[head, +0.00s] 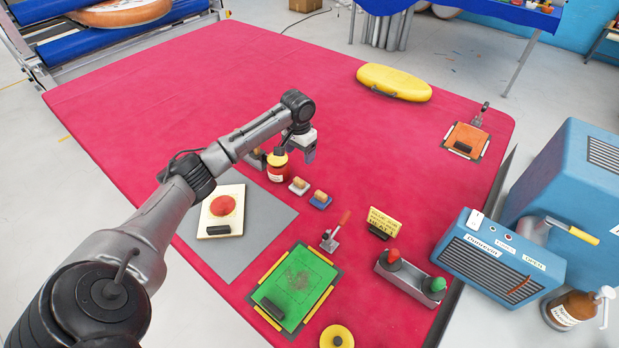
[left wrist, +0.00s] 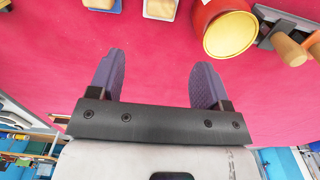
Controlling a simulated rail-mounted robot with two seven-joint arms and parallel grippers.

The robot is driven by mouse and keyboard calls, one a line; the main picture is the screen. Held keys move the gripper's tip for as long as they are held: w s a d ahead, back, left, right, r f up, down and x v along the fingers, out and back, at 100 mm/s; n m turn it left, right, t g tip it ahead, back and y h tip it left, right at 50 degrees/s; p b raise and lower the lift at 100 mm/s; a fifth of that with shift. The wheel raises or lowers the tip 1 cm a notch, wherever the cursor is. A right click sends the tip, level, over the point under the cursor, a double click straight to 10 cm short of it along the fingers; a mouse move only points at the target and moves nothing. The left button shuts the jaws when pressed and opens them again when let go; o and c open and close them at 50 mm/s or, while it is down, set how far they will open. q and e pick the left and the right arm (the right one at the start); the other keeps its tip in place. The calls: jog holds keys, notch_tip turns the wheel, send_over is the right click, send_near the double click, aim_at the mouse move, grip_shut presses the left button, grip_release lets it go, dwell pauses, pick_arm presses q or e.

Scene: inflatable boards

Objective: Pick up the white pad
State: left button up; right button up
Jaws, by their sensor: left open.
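The white pad (head: 299,187) is a small white block with a tan wooden grip on top. It lies on the red table cover between the red jar and a similar blue pad (head: 321,201). In the left wrist view the white pad (left wrist: 160,9) is cut by the top edge, with the blue pad (left wrist: 101,4) to its left. My left gripper (head: 309,157) is open and empty above the table, behind the pads in the head view. In the left wrist view its two purple fingers (left wrist: 157,75) are wide apart with only red cover between them. My right gripper is not in view.
A red jar with a yellow lid (head: 277,166) stands close to the white pad; wooden-handled tools (left wrist: 290,45) lie beside it. A cream board with a red disc (head: 220,209), green board (head: 297,288) and yellow sign (head: 383,222) surround the pads. The far cover is mostly clear.

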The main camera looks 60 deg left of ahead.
aim_at(299, 180)
pick_arm(q)
jog(key=f, duration=0.1)
jog(key=s+f, duration=0.1)
jog(key=f, duration=0.1)
jog(key=shift+s+d+f+b, duration=0.1)
jog(key=shift+s+d+b, duration=0.1)
jog(key=shift+s+b, duration=0.15)
jog(key=f, duration=0.3)
jog(key=f+b, duration=0.1)
jog(key=shift+w+f, duration=0.35)
jog(key=shift+f, duration=1)
notch_tip(299, 180, down, 4)
jog(key=shift+f+b, duration=0.15)
jog(key=shift+b, duration=0.7)
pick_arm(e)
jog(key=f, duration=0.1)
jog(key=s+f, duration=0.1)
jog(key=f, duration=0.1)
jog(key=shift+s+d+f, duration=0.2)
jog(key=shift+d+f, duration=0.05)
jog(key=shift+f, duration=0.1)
pick_arm(q)
jog(key=shift+w, duration=0.1)
jog(key=c, duration=0.7)
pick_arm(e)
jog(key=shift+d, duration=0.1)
